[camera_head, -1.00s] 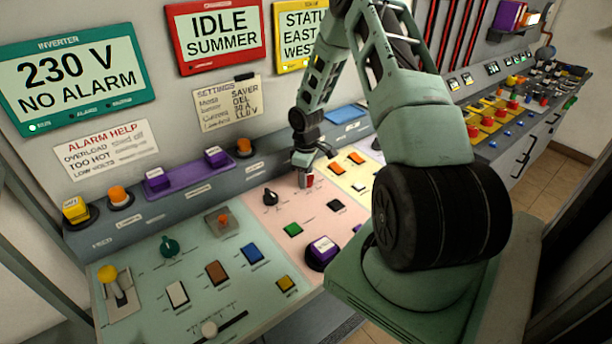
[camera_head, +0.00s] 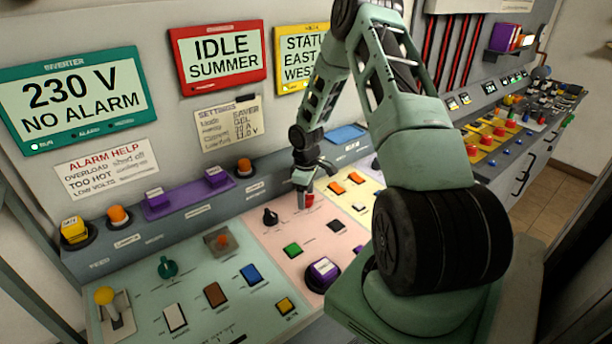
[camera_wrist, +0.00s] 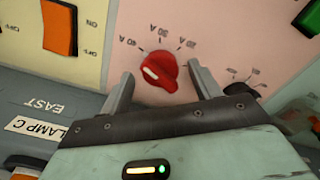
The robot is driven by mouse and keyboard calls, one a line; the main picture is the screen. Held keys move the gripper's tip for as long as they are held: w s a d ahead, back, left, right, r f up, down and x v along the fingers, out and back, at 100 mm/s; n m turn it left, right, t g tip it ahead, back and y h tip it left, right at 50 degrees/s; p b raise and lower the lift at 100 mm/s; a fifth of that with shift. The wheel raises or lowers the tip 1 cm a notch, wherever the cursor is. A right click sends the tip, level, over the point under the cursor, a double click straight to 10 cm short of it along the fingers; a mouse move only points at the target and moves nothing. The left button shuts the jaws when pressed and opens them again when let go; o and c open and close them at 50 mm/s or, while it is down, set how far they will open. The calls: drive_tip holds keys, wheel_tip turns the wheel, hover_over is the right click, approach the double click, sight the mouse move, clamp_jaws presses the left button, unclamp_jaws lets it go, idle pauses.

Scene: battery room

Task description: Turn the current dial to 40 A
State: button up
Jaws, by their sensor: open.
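The red current dial (camera_wrist: 161,71) with a white pointer mark is on the pink panel (camera_wrist: 215,30). In the wrist view its labels are upside down, with 40 A at the upper left, 30 A above and others to the right. The white mark lies on the dial's left side; I cannot tell exactly which value it meets. My gripper (camera_wrist: 162,75) is open, with one finger on each side of the dial and visible gaps. In the head view the dial (camera_head: 310,200) shows just right of a finger of my gripper (camera_head: 304,195).
A black knob (camera_wrist: 240,89) is close to the right finger in the wrist view. An orange switch (camera_wrist: 59,28) is at the upper left. In the head view a green button (camera_head: 293,250) and a purple knob (camera_head: 322,272) stand nearer on the panel.

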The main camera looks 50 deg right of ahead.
wheel_tip(320, 180, up, 17)
drive_tip(key=b, duration=0.2)
drive_tip(key=shift+b, duration=0.4)
drive_tip(key=shift+a+f, duration=0.1)
drive_tip(key=shift+a, duration=0.05)
drive_tip(key=s+a+r+n+b, duration=0.1)
drive_tip(key=a+r, duration=0.1)
drive_tip(key=a, duration=1.2)
drive_tip(key=s+a+r+n, duration=0.1)
drive_tip(key=a, duration=1.2)
drive_tip(key=s+a, duration=0.8)
drive_tip(key=s, duration=0.2)
drive_tip(key=s+a+n+b, duration=0.1)
drive_tip(key=s+a, duration=0.8)
drive_tip(key=s, duration=0.2)
drive_tip(key=shift+s+n+y, duration=0.2)
drive_tip(key=shift+n+y, duration=0.1)
drive_tip(key=shift+r, duration=0.1)
